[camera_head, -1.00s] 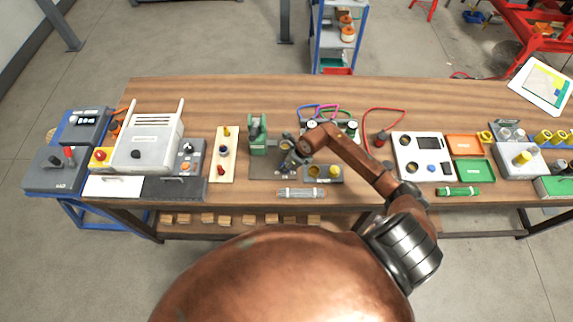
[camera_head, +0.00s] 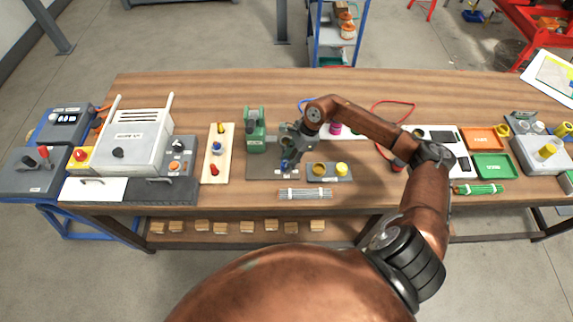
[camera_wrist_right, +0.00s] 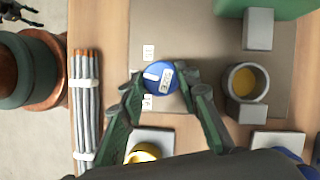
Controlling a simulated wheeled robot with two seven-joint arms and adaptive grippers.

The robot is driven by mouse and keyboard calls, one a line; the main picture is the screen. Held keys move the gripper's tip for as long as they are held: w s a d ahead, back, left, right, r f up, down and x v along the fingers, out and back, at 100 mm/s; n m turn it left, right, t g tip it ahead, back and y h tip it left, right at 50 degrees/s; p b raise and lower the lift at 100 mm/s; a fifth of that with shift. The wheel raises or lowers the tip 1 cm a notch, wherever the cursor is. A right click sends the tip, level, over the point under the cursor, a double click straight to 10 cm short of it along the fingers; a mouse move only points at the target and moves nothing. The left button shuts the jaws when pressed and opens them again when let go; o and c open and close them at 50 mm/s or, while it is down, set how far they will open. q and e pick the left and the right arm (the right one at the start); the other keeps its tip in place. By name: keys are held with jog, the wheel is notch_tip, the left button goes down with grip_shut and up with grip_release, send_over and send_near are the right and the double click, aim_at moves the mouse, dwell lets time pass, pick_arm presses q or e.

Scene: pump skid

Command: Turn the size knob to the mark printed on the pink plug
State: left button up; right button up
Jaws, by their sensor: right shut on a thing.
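The blue round knob (camera_wrist_right: 160,77) stands on the grey base plate (camera_wrist_right: 185,25) in the right wrist view. It has a white pointer line and a small label on top, and small white labels lie on the plate beside it. My right gripper (camera_wrist_right: 165,92) is shut on this knob, a finger on each side. In the head view my right gripper (camera_head: 289,160) sits low over the plate, partly hiding the knob. A pink plug (camera_head: 336,128) stands behind my right forearm in the head view; its printed mark is too small to read. My left gripper is out of view.
A green device (camera_head: 255,130) stands left of my right gripper. A yellow plug (camera_head: 341,169) stands close on the right, and a grey rod bundle (camera_head: 305,194) lies in front. A grey cup with yellow inside (camera_wrist_right: 246,83) is near the knob in the wrist view.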

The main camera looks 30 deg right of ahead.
jog(key=shift+w+f+n+g+b, duration=0.1)
jog(key=shift+f+n+g+b, duration=0.15)
jog(key=shift+n+b, duration=0.75)
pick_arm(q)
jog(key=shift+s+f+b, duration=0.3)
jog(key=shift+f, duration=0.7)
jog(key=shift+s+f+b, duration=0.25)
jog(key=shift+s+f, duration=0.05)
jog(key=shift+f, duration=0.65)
pick_arm(e)
jog(key=shift+r+n+g, duration=0.25)
jog(key=shift+n, duration=0.05)
jog(key=o, duration=1.2)
jog(key=shift+c, duration=0.2)
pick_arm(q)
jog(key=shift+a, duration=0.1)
pick_arm(e)
jog(key=v, duration=1.2)
jog(key=shift+d, duration=0.2)
